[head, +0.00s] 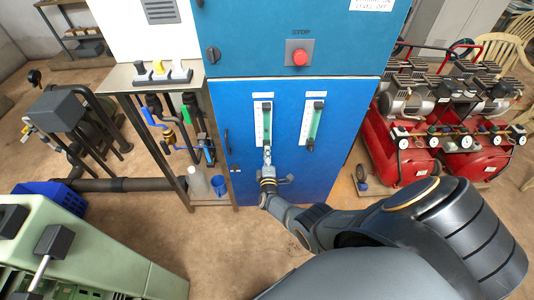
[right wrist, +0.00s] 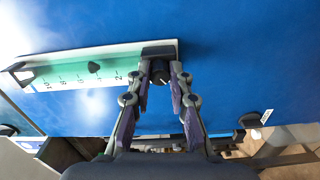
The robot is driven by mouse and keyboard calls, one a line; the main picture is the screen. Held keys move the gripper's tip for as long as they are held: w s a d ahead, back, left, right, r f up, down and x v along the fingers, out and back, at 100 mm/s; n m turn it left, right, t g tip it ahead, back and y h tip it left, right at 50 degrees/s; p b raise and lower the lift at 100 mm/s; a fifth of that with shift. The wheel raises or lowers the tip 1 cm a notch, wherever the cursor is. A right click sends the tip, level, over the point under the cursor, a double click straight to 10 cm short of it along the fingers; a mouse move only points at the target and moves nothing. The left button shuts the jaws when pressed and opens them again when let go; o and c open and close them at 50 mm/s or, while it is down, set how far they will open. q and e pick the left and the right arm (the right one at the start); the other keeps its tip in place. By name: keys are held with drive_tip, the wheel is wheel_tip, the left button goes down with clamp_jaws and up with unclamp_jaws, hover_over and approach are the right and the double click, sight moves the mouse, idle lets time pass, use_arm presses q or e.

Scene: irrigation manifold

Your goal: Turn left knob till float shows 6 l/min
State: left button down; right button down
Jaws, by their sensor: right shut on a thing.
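Two flowmeters with green tubes are on the blue panel, the left one (head: 263,122) and the right one (head: 312,124). My right gripper (head: 267,160) is at the bottom end of the left flowmeter. In the right wrist view, that gripper (right wrist: 161,76) is shut on the dark left knob (right wrist: 160,70), with one finger on each side. The left flowmeter (right wrist: 75,70) lies sideways there, its low numbers nearest the knob. Its dark float (right wrist: 95,67) sits between the 2 and the higher marks, around 4; the small digits are hard to read. My left gripper is not in view.
A red stop button (head: 300,57) is above the flowmeters. Left of the panel is a small table (head: 130,78) with three switches. Red compressors (head: 400,150) stand on the right. A green machine (head: 80,250) is at the lower left.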

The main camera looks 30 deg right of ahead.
drive_tip(key=n, duration=0.6)
idle(0.6)
drive_tip(key=c, duration=1.2)
unclamp_jaws()
drive_tip(key=v, duration=1.2)
